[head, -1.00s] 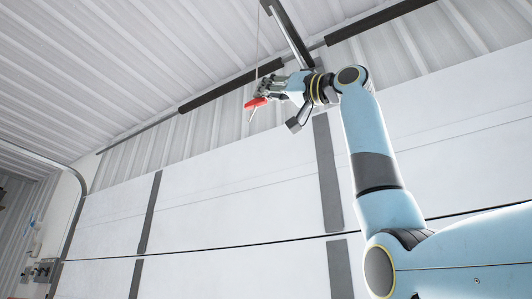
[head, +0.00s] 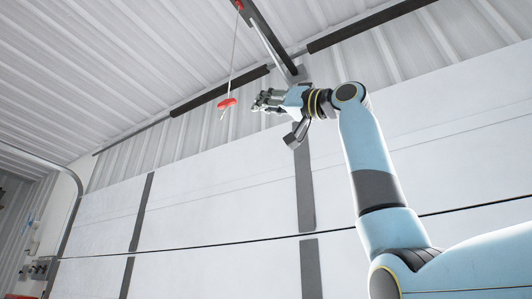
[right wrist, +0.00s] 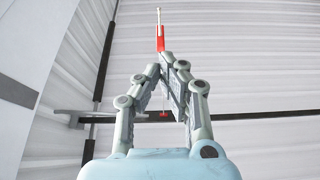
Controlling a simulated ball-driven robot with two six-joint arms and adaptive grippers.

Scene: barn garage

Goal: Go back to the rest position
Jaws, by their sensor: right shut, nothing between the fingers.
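The red pull handle (head: 227,103) hangs on a thin cord from the ceiling rail, slightly tilted. My right gripper (head: 256,103) is just to the right of the handle in the head view, with a visible gap between them. Its fingers are shut with nothing between them. In the right wrist view the fingertips of my right gripper (right wrist: 166,62) come together, and the red handle (right wrist: 160,40) shows beyond them. My right arm is raised, bent at the elbow, in front of the garage door. My left gripper is not in view.
The dark opener rail (head: 268,40) runs down to the wall above the white garage door (head: 220,195). A small red fitting (head: 239,5) is at the cord's top. A curved door track (head: 75,190) and wall-mounted items (head: 38,268) are at left. Space left of the gripper is open.

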